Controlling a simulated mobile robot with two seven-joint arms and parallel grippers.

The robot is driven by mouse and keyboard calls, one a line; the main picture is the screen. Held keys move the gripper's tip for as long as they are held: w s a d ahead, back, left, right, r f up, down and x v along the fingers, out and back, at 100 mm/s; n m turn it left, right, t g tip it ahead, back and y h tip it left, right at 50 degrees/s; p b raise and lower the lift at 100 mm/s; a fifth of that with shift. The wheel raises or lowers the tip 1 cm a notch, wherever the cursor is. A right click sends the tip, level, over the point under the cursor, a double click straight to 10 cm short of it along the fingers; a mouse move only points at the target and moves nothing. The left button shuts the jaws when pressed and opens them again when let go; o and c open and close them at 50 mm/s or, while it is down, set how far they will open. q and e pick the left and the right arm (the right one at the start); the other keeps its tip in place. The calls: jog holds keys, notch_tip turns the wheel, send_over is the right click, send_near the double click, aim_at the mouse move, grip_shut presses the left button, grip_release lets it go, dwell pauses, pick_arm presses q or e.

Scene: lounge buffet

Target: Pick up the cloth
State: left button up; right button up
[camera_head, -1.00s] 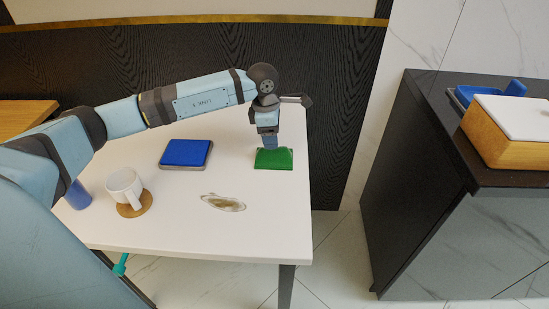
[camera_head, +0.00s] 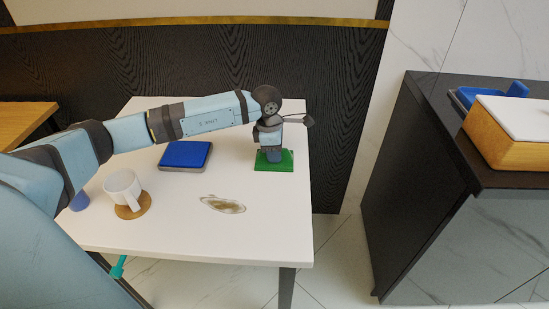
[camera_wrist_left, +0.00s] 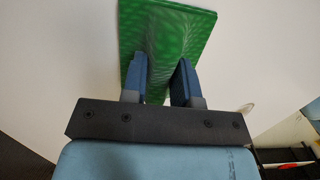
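The green cloth (camera_head: 286,166) lies on the white table near its right edge. It also shows in the left wrist view (camera_wrist_left: 190,22), beyond and between my fingers. My left gripper (camera_head: 273,160) points down over the middle of the cloth, its fingertips at or very near it. In the left wrist view the two blue fingers of this gripper (camera_wrist_left: 160,78) stand apart, with a gap between them and green cloth showing in it. Whether the fingertips touch the cloth is hard to tell. My right gripper is not in view.
On the white table (camera_head: 180,225) are a blue pad (camera_head: 185,154), a white mug (camera_head: 121,187) on a round brown coaster (camera_head: 133,208), a blue cup (camera_head: 79,202) partly behind my arm, and a brownish spill (camera_head: 222,204). A dark counter (camera_head: 420,92) stands to the right.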

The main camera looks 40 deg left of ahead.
pick_arm(q)
notch_tip(320, 180, up, 20)
jog(key=p, duration=0.3)
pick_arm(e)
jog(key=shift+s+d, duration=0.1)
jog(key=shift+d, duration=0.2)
pick_arm(q)
jog(key=shift+o, duration=0.4)
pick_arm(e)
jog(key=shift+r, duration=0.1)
